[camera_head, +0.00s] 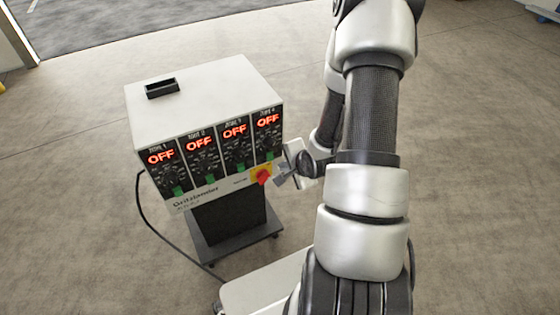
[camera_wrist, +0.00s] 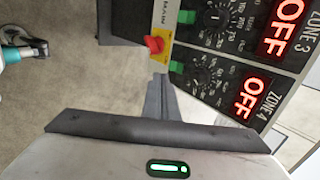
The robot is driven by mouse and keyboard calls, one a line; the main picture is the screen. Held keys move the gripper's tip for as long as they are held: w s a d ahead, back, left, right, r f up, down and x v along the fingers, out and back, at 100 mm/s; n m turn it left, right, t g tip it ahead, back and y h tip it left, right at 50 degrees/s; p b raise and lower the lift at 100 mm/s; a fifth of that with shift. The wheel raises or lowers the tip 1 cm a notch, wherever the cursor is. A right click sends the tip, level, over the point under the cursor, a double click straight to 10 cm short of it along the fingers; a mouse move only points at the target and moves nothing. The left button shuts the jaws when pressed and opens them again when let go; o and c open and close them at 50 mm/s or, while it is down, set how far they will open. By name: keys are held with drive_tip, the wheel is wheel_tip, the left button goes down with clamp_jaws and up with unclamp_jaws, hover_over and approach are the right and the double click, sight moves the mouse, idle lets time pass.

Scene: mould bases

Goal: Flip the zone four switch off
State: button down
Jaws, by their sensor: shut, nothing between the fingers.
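The control box (camera_head: 215,85) has several zone panels in a row on its front, each with a lit display, a dial and a green switch. The zone four display (camera_head: 268,121) reads OFF in red; it also reads OFF in the wrist view (camera_wrist: 245,98). The zone four green switch (camera_wrist: 176,66) sits below its dial (camera_wrist: 207,80). My gripper (camera_wrist: 160,80) is shut and empty, its fingertips just beside that switch and the red main knob (camera_wrist: 153,44). I cannot tell whether they touch. In the head view my gripper (camera_head: 279,173) is at the box's lower right front corner.
The red main knob on its yellow plate (camera_head: 262,174) is close to my fingers. The zone three switch (camera_wrist: 187,16) is beside zone four's. The box stands on a dark wheeled base (camera_head: 232,243), with a cable (camera_head: 160,232) on the floor at left. Open floor surrounds it.

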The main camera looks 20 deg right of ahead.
drive_tip(key=shift+s+d+r, duration=0.1)
drive_tip(key=shift+s+r, duration=0.45)
drive_tip(key=shift+s, duration=0.35)
drive_tip(key=shift+s+r, duration=0.5)
drive_tip(key=shift+s, duration=0.4)
wheel_tip(320, 180, up, 18)
drive_tip(key=w+a+n+g+h, duration=0.1)
drive_tip(key=a+n+h, duration=0.1)
drive_tip(key=n, duration=0.6)
drive_tip(key=s+a+r+n+g+y, duration=0.1)
drive_tip(key=s+a+r+n, duration=0.45)
drive_tip(key=s+r, duration=0.25)
drive_tip(key=s+a+r+n+y, duration=0.1)
drive_tip(key=s+a+r+n, duration=0.3)
drive_tip(key=s+a+r, duration=0.3)
wheel_tip(320, 180, up, 14)
drive_tip(key=s+d+p, duration=0.1)
drive_tip(key=p, duration=1.3)
drive_tip(key=shift+s, duration=0.3)
